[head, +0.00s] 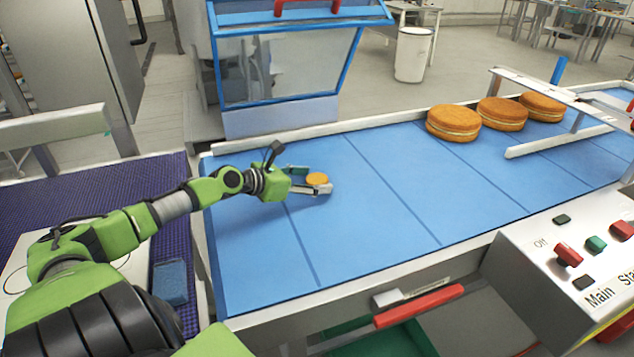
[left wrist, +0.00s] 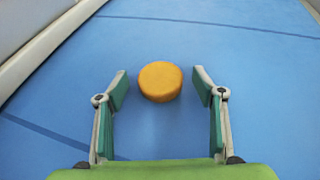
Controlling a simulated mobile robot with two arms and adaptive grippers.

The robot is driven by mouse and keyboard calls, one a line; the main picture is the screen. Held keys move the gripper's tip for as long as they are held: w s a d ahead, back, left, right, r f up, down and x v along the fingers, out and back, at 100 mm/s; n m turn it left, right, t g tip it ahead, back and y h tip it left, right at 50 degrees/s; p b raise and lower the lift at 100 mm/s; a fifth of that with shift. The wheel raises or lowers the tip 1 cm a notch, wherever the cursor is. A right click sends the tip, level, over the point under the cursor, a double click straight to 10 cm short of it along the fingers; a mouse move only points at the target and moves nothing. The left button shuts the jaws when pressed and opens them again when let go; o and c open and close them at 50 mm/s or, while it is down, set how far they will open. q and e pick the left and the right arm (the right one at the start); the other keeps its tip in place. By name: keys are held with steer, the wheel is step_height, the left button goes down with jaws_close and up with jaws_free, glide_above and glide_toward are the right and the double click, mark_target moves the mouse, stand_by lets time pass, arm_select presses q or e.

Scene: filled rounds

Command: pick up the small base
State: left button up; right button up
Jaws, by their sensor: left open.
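The small base (head: 317,179) is a short round orange-yellow cake piece on the blue conveyor belt. In the left wrist view the small base (left wrist: 160,81) lies just ahead of and between the fingertips, with blue belt showing on both sides of it. My left gripper (head: 310,182) is low over the belt at the small base. In the left wrist view my left gripper (left wrist: 162,90) is open, with its two green-padded fingers apart and nothing held. My right gripper is not in view.
Several large filled rounds (head: 453,122) stand at the back right of the blue belt (head: 390,185). A white guide rail (head: 558,142) crosses the belt near them. A control panel (head: 575,262) with buttons is at the front right. The belt's middle is clear.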

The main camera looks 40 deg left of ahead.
arm_select(q)
steer(key=shift+w, duration=0.15)
steer(key=c, duration=0.9)
steer(key=shift+o, duration=0.2)
